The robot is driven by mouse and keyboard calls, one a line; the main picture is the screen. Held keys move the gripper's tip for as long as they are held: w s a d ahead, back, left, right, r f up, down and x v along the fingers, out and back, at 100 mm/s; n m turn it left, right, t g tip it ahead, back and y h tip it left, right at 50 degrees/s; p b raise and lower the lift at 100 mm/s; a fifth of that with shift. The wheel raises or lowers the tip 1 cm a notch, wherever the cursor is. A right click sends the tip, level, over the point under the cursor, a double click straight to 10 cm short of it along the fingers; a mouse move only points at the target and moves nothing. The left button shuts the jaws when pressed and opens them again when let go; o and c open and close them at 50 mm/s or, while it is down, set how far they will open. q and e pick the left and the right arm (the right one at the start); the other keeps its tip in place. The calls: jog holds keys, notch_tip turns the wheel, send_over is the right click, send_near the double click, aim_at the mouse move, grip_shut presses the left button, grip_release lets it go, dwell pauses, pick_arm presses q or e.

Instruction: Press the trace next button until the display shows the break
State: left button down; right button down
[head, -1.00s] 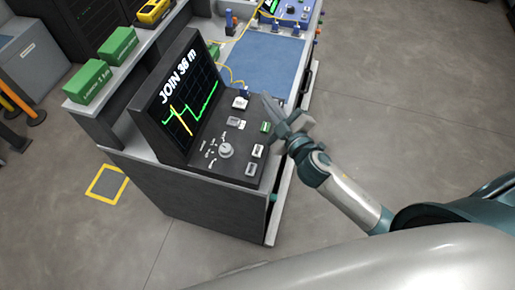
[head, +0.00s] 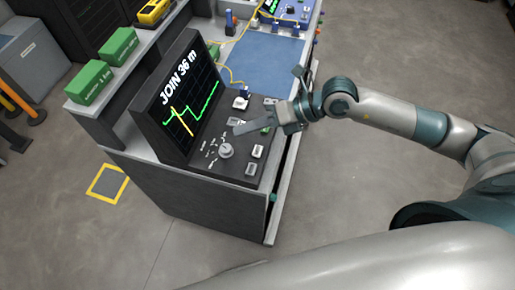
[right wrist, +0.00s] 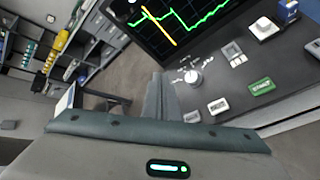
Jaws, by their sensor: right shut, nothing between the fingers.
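The display (head: 183,103) on the console reads "JOIN 36 m" above a green trace with a yellow stretch; its lower part shows in the right wrist view (right wrist: 180,15). The control panel in front carries a round knob (head: 226,150), which is also in the right wrist view (right wrist: 193,78), a green START button (right wrist: 262,87) and several pale buttons. Their small labels are unreadable, so I cannot tell which is trace next. My left gripper is not in view.
A blue mat (head: 260,57) lies on the bench behind the panel. Green boxes (head: 88,82) and a yellow device (head: 154,12) stand on the shelf at left. The floor right of the bench is clear.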

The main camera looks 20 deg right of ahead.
jog(key=d+h, duration=0.1)
jog(key=d+f, duration=0.1)
jog(key=d, duration=0.1)
jog(key=w+d+f+h, duration=0.1)
jog(key=shift+w+d+n+h, duration=0.1)
jog(key=shift+d+n+h, duration=0.2)
jog(key=shift+d, duration=0.1)
jog(key=b, duration=0.4)
send_over(257, 151)
jog(key=d, duration=0.1)
jog(key=f, duration=0.7)
jog(key=shift+s+d+f, duration=0.1)
jog(key=shift+s+d, duration=0.1)
jog(key=shift+f+b, duration=0.75)
jog(key=shift+b, duration=0.05)
jog(key=shift+f, duration=0.1)
dwell(0.7)
jog(key=shift+f+b, duration=0.35)
jog(key=shift+b, duration=0.05)
